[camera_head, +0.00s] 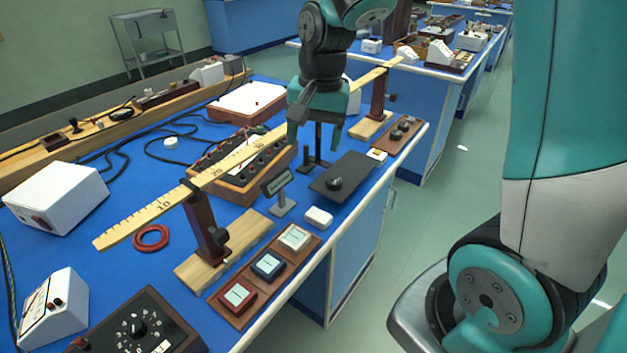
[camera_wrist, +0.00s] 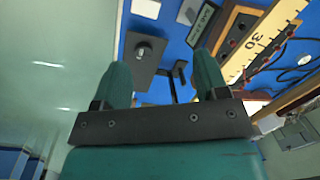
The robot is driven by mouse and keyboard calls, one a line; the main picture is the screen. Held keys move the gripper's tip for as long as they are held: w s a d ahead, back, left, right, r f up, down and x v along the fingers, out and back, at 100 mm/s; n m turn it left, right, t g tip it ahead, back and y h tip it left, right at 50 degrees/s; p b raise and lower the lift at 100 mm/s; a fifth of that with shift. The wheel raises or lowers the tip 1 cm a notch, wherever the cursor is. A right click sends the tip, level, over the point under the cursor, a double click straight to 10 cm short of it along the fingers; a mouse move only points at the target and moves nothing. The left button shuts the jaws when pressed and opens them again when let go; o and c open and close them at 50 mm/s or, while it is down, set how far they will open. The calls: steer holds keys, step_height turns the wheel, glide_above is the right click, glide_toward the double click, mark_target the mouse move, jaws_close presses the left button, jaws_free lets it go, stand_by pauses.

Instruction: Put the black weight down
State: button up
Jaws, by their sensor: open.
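A black weight (camera_head: 334,184) rests upright on a flat dark pad (camera_head: 352,168) near the front edge of the blue bench. In the wrist view the weight (camera_wrist: 143,52) sits on the same pad, beyond my fingertips. My gripper (camera_head: 316,137) is open and empty, above the bench and behind the pad in the head view. Its two fingers also show spread apart in the wrist view (camera_wrist: 162,75). More dark weights (camera_head: 402,132) stand in a wooden rack to the right of the pad.
A long ruler (camera_head: 225,163) on wooden stands runs across the bench beside my gripper. Open floor lies to the right.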

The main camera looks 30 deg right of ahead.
steer(key=s+a+r+n+y+p, duration=0.1)
steer(key=s+a+r+n, duration=0.2)
steer(key=s+a+n, duration=0.4)
steer(key=s+a+r+n+y+p, duration=0.1)
steer(key=s+a+r+n+y, duration=0.1)
steer(key=s+a+r+n, duration=0.2)
steer(key=s+a+n, duration=0.3)
steer(key=s+n, duration=0.1)
steer(key=s, duration=0.3)
steer(key=shift+s+a+g+p, duration=0.15)
steer(key=shift+s+g+p, duration=0.05)
steer(key=shift+g+p, duration=0.15)
stand_by(0.4)
